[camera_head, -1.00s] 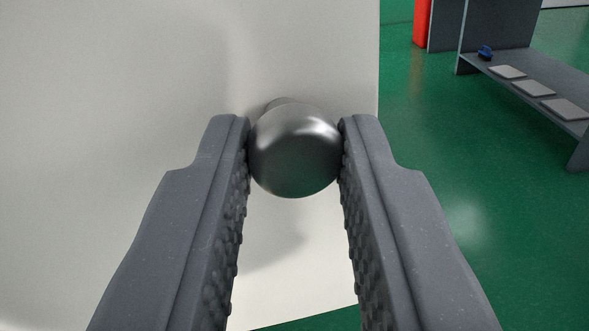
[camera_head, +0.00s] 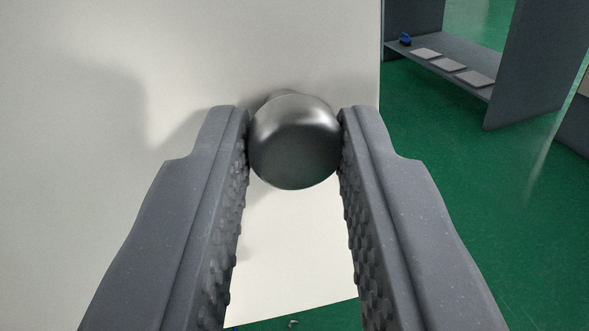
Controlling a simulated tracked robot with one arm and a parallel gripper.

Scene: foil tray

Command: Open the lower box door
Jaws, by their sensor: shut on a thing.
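A pale, off-white door panel (camera_head: 80,140) fills the left and middle of the view. A round, shiny metal knob (camera_head: 295,145) stands out from it near its right edge. My gripper (camera_head: 295,135) is shut on the knob, with one grey textured finger touching each side. The panel's right edge and part of its lower edge show. The hinge side and the box itself are out of view.
Green floor (camera_head: 440,200) lies beyond the panel on the right. A grey shelf unit (camera_head: 440,65) stands at the upper right, holding several flat light-grey pads and a small blue object (camera_head: 405,40). A small object (camera_head: 293,323) lies on the floor below the panel.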

